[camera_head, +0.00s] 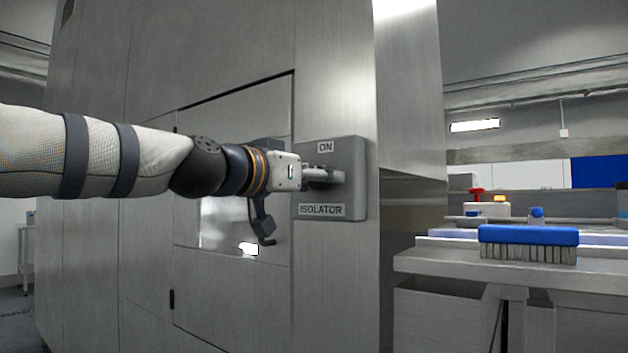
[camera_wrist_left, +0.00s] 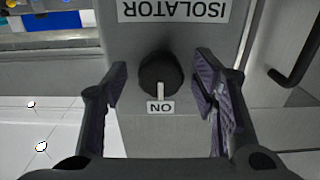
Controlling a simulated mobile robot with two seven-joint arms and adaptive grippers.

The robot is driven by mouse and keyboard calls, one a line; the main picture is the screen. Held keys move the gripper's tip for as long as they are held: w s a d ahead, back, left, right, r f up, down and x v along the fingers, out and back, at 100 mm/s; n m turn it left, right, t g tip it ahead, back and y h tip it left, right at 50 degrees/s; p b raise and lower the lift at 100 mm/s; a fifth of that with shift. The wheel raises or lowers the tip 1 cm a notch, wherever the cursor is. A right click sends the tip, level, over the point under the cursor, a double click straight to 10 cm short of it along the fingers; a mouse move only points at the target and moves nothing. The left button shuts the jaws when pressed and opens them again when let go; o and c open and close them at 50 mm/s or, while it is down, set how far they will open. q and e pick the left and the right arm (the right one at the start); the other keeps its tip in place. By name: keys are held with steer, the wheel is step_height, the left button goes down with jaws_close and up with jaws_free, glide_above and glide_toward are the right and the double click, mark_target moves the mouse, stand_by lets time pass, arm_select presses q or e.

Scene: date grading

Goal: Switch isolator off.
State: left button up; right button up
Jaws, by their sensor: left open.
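The isolator (camera_head: 352,200) is a grey box on the tall metal cabinet, with an "ON" label above and an "ISOLATOR" label below. Its round black knob (camera_wrist_left: 160,72) shows in the left wrist view, which is upside down to the labels. The knob's white pointer mark points at the "ON" label (camera_wrist_left: 160,107). My left gripper (camera_head: 322,177) is in front of the isolator and partly hides the knob in the head view. In the left wrist view the open fingers (camera_wrist_left: 161,80) stand on both sides of the knob, with gaps showing. My right gripper is not in view.
A dark cabinet handle (camera_head: 262,222) hangs just below my left wrist, beside the isolator. A blue brush (camera_head: 528,236) lies on the metal bench (camera_head: 430,262) at the right. A red button (camera_head: 476,191) and an orange light (camera_head: 499,198) are farther back.

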arm_select(q)
steer(key=c, duration=1.2)
steer(key=shift+o, duration=0.2)
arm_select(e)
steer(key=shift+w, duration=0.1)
arm_select(q)
steer(key=n+p, duration=0.2)
steer(key=n, duration=1.1)
steer(key=shift+n, duration=0.4)
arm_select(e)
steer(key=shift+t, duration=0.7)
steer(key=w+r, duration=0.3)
